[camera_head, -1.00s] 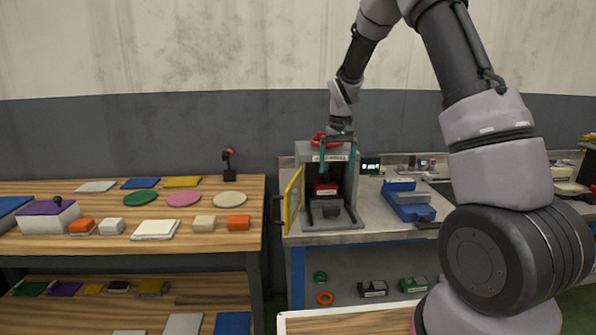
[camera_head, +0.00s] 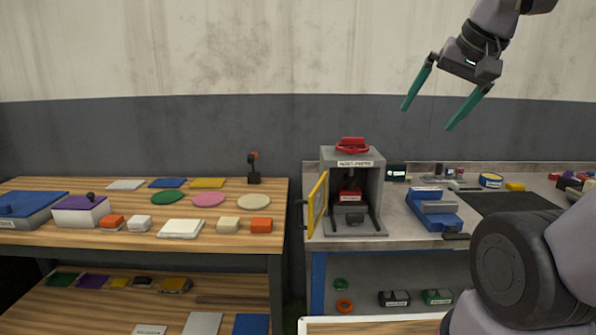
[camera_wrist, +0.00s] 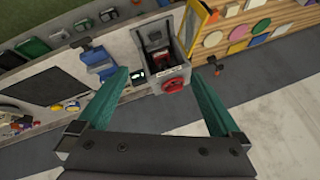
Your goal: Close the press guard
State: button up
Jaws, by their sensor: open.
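The press (camera_head: 352,190) is a grey box-like frame on the grey workbench, with a red knob (camera_head: 352,146) on top and a red block inside. Its yellow-framed guard (camera_head: 317,204) stands swung open at the press's left side, leaving the front uncovered. In the wrist view the press (camera_wrist: 165,55) shows beyond the fingers, with the guard (camera_wrist: 190,28) beside it. My gripper (camera_head: 432,116) is open and empty, with teal fingers. It is high against the wall, up and to the right of the press, apart from it. It also shows in the wrist view (camera_wrist: 165,95).
A blue vise (camera_head: 433,208) stands on the workbench right of the press, near a dark mat (camera_head: 507,201). A wooden table (camera_head: 150,250) on the left holds coloured discs, plates and blocks. A narrow gap separates the two tables. The air above the press is clear.

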aim_at(312, 225)
jog(key=i+j+z, duration=0.15)
jog(key=j, duration=0.35)
jog(key=j+z, duration=0.2)
jog(key=j, duration=0.35)
jog(key=i+j+z, duration=0.15)
jog(key=j, duration=0.35)
